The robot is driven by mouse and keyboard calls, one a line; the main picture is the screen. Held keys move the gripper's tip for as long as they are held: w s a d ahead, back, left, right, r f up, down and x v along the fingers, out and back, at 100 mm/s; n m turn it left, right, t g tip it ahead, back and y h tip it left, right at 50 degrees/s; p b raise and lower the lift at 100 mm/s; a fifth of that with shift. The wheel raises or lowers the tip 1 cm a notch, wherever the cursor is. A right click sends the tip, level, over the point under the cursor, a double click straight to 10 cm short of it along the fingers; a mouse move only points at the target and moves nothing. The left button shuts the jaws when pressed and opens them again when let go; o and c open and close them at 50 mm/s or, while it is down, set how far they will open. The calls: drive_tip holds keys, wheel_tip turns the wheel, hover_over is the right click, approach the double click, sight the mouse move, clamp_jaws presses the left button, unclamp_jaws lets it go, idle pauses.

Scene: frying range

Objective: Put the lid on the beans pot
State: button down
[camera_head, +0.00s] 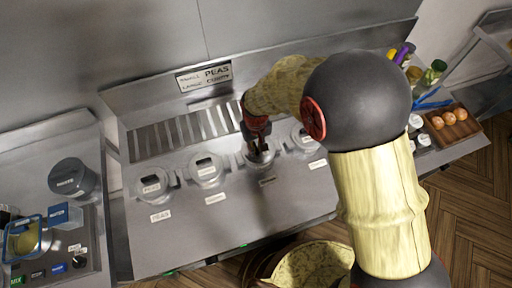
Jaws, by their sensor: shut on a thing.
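A row of round metal pots is set into the steel range top. My gripper (258,144) points down over the third pot from the left and is shut on what looks like a small metal lid (262,158). The lid is at that pot's mouth; whether it rests fully on the rim is hidden by my fingers. The tag in front of this pot is too small to read, so I cannot tell if it is the beans pot. The leftmost pot (152,188) and the second pot (207,170) look covered. The fourth pot (304,138) is partly hidden by my arm.
A dark labelled pot (73,178) stands on the left counter. A wooden tray (451,132) with round orange-brown items and bottles are at right. A bin (312,268) stands in front.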

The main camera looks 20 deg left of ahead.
drive_tip(key=c, duration=1.7)
unclamp_jaws()
drive_tip(key=shift+c, duration=0.2)
drive_tip(key=shift+o, duration=0.8)
drive_tip(key=o, duration=0.3)
drive_tip(key=shift+r+p, duration=2.2)
drive_tip(key=shift+r, duration=1.35)
